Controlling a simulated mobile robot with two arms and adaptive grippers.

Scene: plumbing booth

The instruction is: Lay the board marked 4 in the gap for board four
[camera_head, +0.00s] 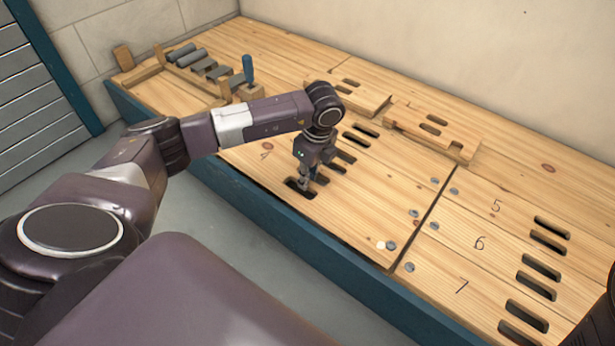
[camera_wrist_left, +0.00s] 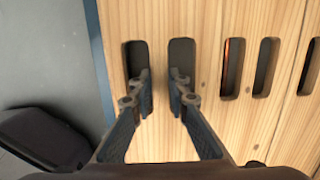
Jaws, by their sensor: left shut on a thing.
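A pale wooden board with a mark that looks like a 4 (camera_head: 266,155) lies along the near side of the bench, left of the board marked 7. My left gripper (camera_head: 308,184) points down at its slotted part. In the left wrist view, my left gripper (camera_wrist_left: 161,92) has one finger at each of two slots and is shut on the wood strip (camera_wrist_left: 160,55) between them. A dark seam (camera_head: 418,230) runs along the board's right end. I cannot tell whether the board sits flush or slightly raised.
Boards marked 5 (camera_head: 496,205), 6 (camera_head: 479,243) and 7 (camera_head: 462,286) lie at the right. Two slotted pieces (camera_head: 345,97) (camera_head: 412,122) stand higher behind my gripper. A wooden rack with grey rollers (camera_head: 187,55) and a blue-handled tool (camera_head: 248,70) stand at the far left.

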